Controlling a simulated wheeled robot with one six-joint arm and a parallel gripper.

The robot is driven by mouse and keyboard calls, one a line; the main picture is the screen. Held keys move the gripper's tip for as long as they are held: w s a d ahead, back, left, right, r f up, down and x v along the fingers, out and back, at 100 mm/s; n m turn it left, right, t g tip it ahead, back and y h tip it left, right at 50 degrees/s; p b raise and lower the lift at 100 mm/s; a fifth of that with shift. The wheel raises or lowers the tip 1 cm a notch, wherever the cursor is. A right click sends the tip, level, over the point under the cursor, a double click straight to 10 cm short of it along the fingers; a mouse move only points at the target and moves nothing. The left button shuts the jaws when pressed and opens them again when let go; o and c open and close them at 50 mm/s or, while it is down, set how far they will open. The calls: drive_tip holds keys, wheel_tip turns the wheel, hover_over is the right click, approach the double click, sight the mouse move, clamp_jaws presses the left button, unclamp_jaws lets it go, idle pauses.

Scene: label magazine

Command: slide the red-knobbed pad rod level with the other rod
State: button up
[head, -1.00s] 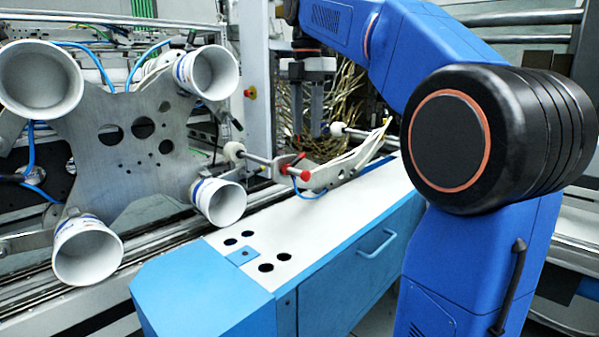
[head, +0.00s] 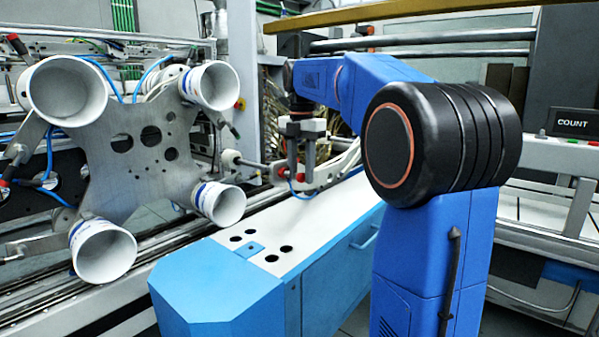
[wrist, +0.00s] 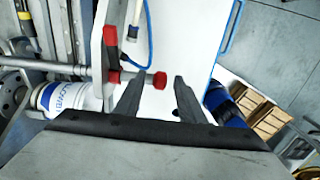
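The pad rod (wrist: 85,72) runs level across the wrist view from the left. It passes a red clamp (wrist: 111,50) and ends in a red knob (wrist: 160,81). My gripper (wrist: 158,76) is open, with its two dark fingers apart. The knob shows between the fingertips, with gaps on both sides; I cannot tell its depth against them. In the head view the rod's pale pad (head: 230,158) points left toward the cups, and my gripper (head: 301,174) points down over the knob end. The other rod is mostly hidden behind my gripper in the head view.
A steel plate (head: 108,165) with several white cups stands left. The blue-sided bench (head: 330,215) with a white top lies below my gripper, its near top clear. A blue hose (wrist: 149,40) loops beside the clamp. Wooden boxes (wrist: 262,108) show at lower right in the wrist view.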

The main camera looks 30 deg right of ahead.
clamp_jaws()
drive_tip(key=shift+s+d, duration=0.2)
drive_tip(key=shift+s, duration=0.3)
drive_tip(key=shift+s+d, duration=0.15)
drive_tip(key=shift+s, duration=0.3)
unclamp_jaws()
drive_tip(key=shift+r, duration=0.1)
